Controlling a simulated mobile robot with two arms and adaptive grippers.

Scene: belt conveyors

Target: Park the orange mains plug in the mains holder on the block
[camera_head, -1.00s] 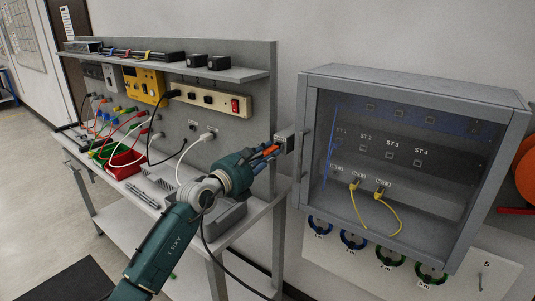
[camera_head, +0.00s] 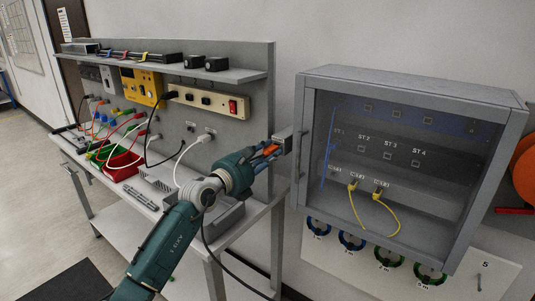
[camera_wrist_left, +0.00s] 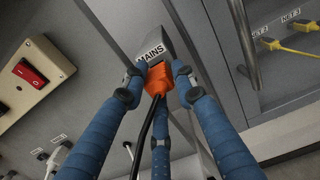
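The orange mains plug (camera_wrist_left: 159,79) sits against the grey block labelled MAINS (camera_wrist_left: 153,46) in the left wrist view, its black cable trailing back toward me. How deep it is seated in the holder is hidden. In the head view the plug (camera_head: 271,149) shows at the block (camera_head: 283,142) on the bench panel's right edge. My left gripper (camera_head: 265,155) is around the plug. In the left wrist view its blue fingers (camera_wrist_left: 161,90) look spread, with slight gaps beside the plug, so it appears open. My right gripper is not in view.
A glass-fronted cabinet (camera_head: 308,180) with a vertical handle stands close to the right of the block. The bench (camera_head: 255,208) to the left carries a power strip (camera_head: 207,99) with a red switch, a white plug and red and green bins.

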